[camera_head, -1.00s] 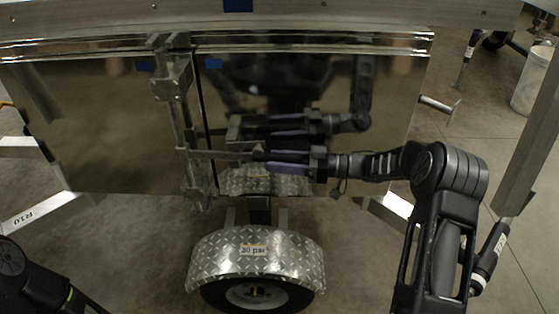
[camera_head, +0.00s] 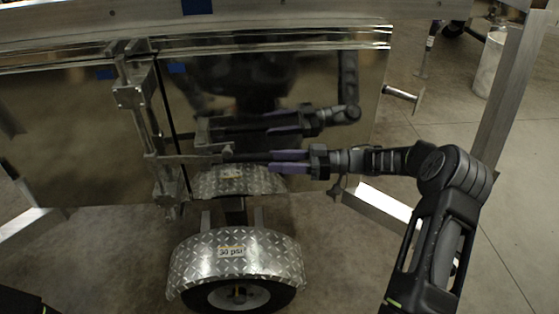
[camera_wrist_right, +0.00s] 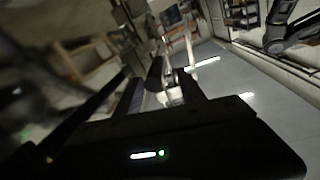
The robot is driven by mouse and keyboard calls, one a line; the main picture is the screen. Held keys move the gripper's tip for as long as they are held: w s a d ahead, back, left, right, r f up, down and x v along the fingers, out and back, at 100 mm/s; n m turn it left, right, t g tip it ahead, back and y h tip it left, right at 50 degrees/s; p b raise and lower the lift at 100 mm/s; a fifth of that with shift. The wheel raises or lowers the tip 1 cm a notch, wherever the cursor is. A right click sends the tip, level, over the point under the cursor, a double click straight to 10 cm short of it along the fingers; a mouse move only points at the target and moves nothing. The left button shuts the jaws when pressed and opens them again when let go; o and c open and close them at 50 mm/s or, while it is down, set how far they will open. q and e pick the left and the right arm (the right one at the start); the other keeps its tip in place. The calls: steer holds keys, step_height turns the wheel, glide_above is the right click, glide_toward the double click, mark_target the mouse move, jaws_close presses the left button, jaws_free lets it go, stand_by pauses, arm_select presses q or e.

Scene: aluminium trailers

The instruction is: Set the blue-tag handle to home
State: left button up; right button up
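A metal latch handle (camera_head: 195,158) sticks out to the right, roughly level, from the vertical latch rod (camera_head: 150,125) on the shiny trailer panel. Blue tags sit on the panel left (camera_head: 107,73) and right (camera_head: 178,68) of the rod. My right gripper (camera_head: 250,158), with purple finger pads, comes in from the right at the handle's free end. Its fingers look apart; I cannot tell whether they touch the handle. In the right wrist view the fingers (camera_wrist_right: 165,90) stand apart with a blurred bright part between them. My left gripper is out of view.
Below the panel is a diamond-plate fender (camera_head: 235,255) over a wheel (camera_head: 238,296). The panel mirrors my arm.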

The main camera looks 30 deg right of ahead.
steer(key=shift+d, duration=0.1)
steer(key=p+v, duration=0.2)
steer(key=v, duration=0.7)
steer(key=shift+w+p, duration=0.3)
steer(key=shift+p, duration=0.1)
steer(key=shift+d, duration=0.1)
stand_by(0.3)
stand_by(0.6)
